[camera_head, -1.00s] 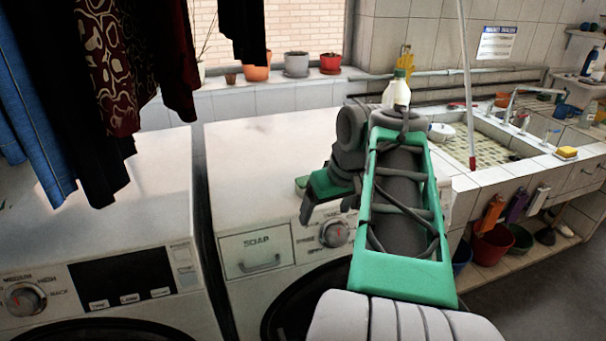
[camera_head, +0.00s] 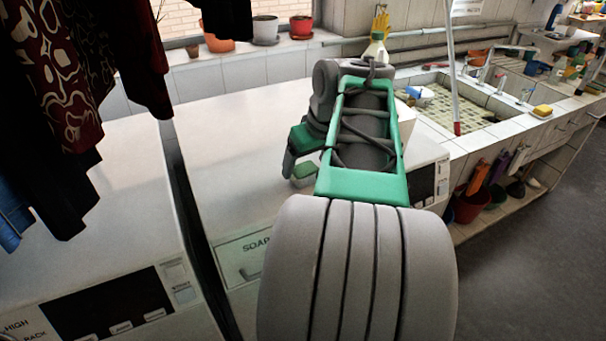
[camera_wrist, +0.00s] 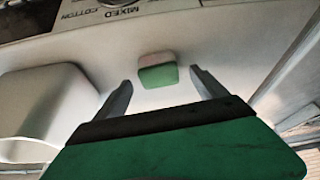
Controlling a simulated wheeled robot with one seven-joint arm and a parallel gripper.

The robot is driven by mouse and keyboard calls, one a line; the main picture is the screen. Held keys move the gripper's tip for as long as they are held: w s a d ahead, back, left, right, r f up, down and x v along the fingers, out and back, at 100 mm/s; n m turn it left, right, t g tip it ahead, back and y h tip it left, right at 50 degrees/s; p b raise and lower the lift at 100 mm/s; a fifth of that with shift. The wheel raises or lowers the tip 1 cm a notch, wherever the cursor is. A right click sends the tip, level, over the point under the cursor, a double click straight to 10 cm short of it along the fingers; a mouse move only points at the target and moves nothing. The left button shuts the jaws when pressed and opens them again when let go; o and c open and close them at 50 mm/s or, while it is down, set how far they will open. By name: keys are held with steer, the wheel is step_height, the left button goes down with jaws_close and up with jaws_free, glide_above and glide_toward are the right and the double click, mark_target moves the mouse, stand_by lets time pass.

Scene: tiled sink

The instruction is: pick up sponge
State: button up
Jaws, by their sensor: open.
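A small sponge with a green side and a pale pinkish side (camera_wrist: 157,74) lies on the white washing machine top, near the control panel edge. In the wrist view it sits between the tips of my gripper (camera_wrist: 160,78), slightly beyond them. The fingers are open and apart from the sponge, with nothing held. A second, yellow sponge (camera_head: 542,110) lies on the tiled sink ledge.
A white box-like thing (camera_wrist: 40,110) stands left of my gripper in the wrist view. A bottle (camera_head: 376,48) stands behind my arm. Dark clothes (camera_head: 75,100) hang at the left. The tiled sink (camera_head: 490,118) is at the right.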

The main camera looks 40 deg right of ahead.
mark_target(305, 168)
steer(key=x, duration=0.3)
steer(key=shift+f, duration=0.15)
steer(key=shift+d, duration=0.1)
steer(key=c, duration=1.4)
